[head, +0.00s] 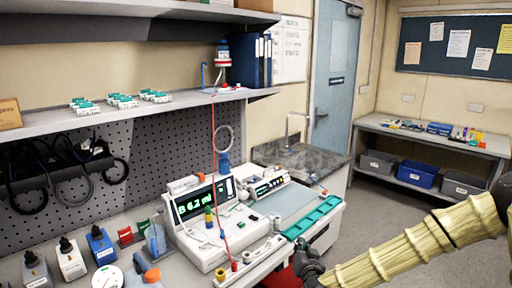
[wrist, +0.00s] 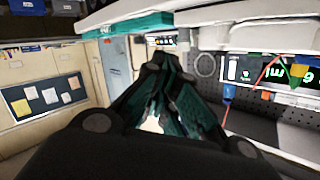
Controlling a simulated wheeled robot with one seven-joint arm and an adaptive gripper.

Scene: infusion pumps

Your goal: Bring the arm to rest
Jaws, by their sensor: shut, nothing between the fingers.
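My gripper (head: 306,262) is in the lower middle of the head view, at the end of my pale yellow arm coming in from the right. It is just in front of the bench's front edge, near the teal tray (head: 312,218). In the wrist view my gripper (wrist: 165,75) points away from the camera, with its dark fingers shut and nothing held. The wrist view appears upside down, with the bench edge (wrist: 190,20) along its top. The infusion pump (head: 205,225) with a lit screen stands on the bench, left of my gripper.
A smaller device (head: 268,184) sits behind the teal tray. A red tube (head: 213,130) hangs from the upper shelf to the bench. A red object (head: 283,277) shows beside my gripper, low down. Open floor (head: 385,200) lies to the right, before a table (head: 425,135) with bins.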

